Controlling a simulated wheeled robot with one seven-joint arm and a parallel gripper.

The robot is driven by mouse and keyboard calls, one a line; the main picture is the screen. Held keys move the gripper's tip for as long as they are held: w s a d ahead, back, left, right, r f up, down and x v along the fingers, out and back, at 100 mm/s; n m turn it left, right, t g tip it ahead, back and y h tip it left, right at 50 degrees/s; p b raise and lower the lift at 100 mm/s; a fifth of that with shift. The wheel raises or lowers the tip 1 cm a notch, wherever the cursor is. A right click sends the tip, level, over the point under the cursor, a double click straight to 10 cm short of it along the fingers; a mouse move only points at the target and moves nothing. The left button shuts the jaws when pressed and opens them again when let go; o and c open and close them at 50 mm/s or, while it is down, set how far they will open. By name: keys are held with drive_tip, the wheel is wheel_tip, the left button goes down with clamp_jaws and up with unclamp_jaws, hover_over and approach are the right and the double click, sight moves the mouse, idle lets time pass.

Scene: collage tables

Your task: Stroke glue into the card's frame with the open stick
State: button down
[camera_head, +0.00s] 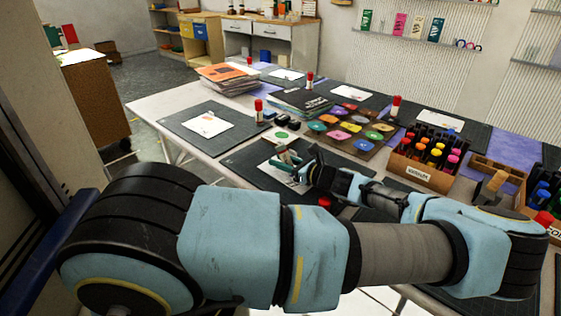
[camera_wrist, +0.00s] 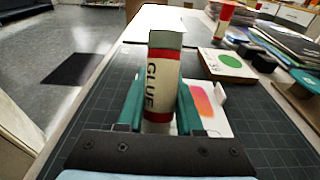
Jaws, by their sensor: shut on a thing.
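My gripper (camera_wrist: 160,112) is shut on a glue stick (camera_wrist: 162,85), a cream tube with red bands and the word GLUE, held roughly upright between green fingers. Its upper end looks grey and has no red cap. In the head view my gripper (camera_head: 286,158) is over the near dark mat. A white card (camera_wrist: 218,122) with a pink-orange patch lies on that mat, just behind and right of the stick in the wrist view, partly hidden by a finger. I cannot tell whether the stick's lower end touches the card.
A box with a green disc (camera_wrist: 227,65) lies behind. Colored pads (camera_head: 345,127), a marker box (camera_head: 425,170) and a red-capped stick (camera_head: 259,110) stand around. The mat's left part is clear.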

sight(295, 152)
drive_tip(key=shift+w+d+f+b, duration=0.1)
drive_tip(key=shift+w+d+b, duration=0.45)
drive_tip(key=shift+w+d, duration=1.15)
drive_tip(key=shift+d, duration=0.2)
drive_tip(key=shift+w+d, duration=0.35)
drive_tip(key=shift+d, duration=0.15)
drive_tip(key=shift+s+d, duration=0.6)
drive_tip(key=shift+s, duration=0.35)
drive_tip(key=shift+s+a+p, duration=0.75)
drive_tip(key=shift+a, duration=0.15)
drive_tip(key=shift+s+a+p, duration=0.7)
drive_tip(key=shift+a+p, duration=0.05)
drive_tip(key=shift+a, duration=0.15)
drive_tip(key=shift+s+a+p, duration=0.35)
drive_tip(key=shift+s+a, duration=0.2)
drive_tip(key=shift+a, duration=0.05)
drive_tip(key=shift+v, duration=1.15)
drive_tip(key=shift+w+d+f+b, duration=0.15)
drive_tip(key=shift+w+d+b, duration=0.25)
drive_tip(key=shift+w+d, duration=0.85)
drive_tip(key=shift+d, duration=0.1)
